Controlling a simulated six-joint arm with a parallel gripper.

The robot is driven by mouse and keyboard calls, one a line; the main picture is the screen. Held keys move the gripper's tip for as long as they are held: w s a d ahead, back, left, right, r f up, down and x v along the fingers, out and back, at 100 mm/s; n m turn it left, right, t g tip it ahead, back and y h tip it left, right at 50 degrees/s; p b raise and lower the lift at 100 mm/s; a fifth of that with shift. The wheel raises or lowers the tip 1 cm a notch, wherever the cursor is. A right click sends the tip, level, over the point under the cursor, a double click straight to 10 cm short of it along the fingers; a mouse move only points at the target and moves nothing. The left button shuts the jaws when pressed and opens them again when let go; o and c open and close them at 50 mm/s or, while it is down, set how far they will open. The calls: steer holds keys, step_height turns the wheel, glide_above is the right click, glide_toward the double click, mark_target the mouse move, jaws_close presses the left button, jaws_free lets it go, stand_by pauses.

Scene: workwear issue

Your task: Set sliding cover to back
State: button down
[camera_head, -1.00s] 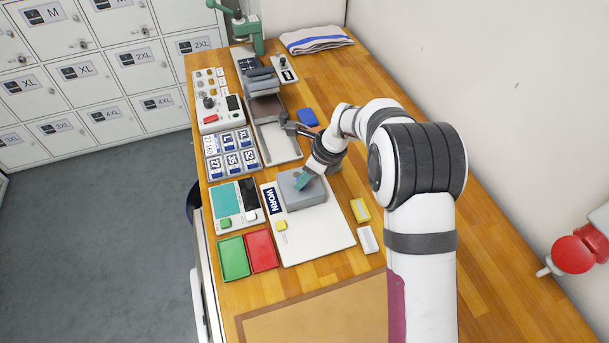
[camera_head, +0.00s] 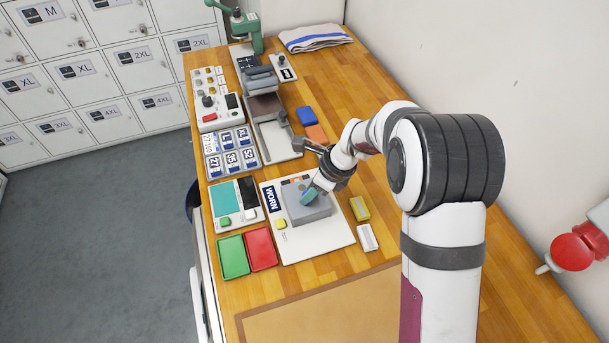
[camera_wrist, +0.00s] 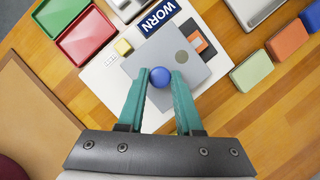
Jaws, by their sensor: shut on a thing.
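The sliding cover (camera_head: 312,208) is a grey block on a white base (camera_head: 318,242) marked WORN. It sits towards the near side of its place, with a dark and orange patch (camera_head: 297,181) bare at its far edge. In the wrist view the cover (camera_wrist: 200,75) carries a round blue knob (camera_wrist: 160,77). My gripper (camera_head: 309,196) has its teal fingers on both sides of the knob and is shut on it. The fingers hide part of the cover in the wrist view. The orange patch also shows there (camera_wrist: 197,42).
A yellow button (camera_head: 281,223) is on the base's left. Yellow (camera_head: 360,208) and white (camera_head: 368,237) blocks lie to its right. Green (camera_head: 233,257) and red (camera_head: 262,250) trays are near left. A slide device (camera_head: 282,140) stands beyond.

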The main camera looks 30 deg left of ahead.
steer(key=s+d, duration=0.5)
steer(key=shift+d, duration=0.1)
steer(key=c, duration=0.6)
jaws_free()
steer(key=shift+r, duration=0.1)
steer(key=v, duration=1.5)
steer(key=shift+r, duration=0.3)
